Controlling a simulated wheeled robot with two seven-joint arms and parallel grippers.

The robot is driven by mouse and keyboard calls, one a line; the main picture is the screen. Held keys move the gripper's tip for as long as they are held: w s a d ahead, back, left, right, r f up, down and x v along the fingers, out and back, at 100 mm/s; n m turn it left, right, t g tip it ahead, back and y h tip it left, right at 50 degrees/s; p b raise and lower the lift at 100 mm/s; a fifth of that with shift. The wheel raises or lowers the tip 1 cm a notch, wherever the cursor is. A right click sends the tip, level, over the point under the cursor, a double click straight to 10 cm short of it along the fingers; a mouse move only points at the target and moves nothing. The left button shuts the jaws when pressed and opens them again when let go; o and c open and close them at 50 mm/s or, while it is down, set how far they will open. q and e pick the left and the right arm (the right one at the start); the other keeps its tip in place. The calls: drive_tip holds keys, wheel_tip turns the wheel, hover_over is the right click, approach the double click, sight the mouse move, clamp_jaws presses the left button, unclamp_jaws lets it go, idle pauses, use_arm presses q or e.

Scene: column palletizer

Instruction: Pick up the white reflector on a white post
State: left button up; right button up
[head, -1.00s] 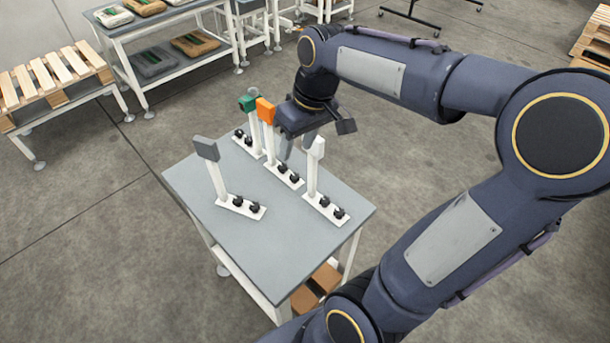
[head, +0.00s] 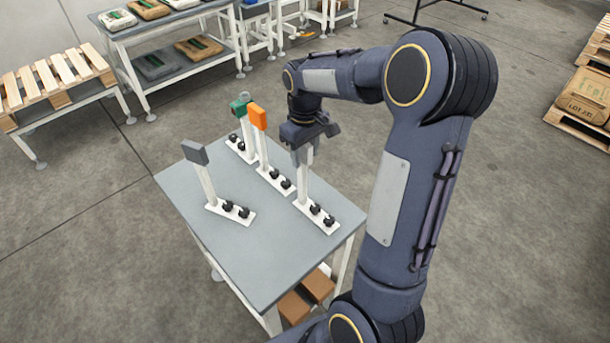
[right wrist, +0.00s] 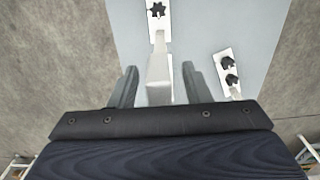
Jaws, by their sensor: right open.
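The white reflector on its white post (head: 303,184) stands upright at the right side of the grey table (head: 255,252), on a white base plate with black knobs. My right gripper (head: 302,155) is at the top of this post and hides most of the reflector in the head view. In the right wrist view the white reflector (right wrist: 159,91) lies between the two open fingers of the right gripper (right wrist: 160,68), with a visible gap on each side. My left gripper is not in view.
An orange reflector (head: 257,117) on a post stands just left of my right gripper, with a green one (head: 239,107) behind it. A grey reflector (head: 194,152) stands at the table's left. The table's front is clear. Brown boxes (head: 306,293) sit under the tabletop.

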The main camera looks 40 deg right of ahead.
drive_tip(key=shift+f, duration=0.3)
clamp_jaws()
drive_tip(key=shift+r, duration=0.15)
idle(0.3)
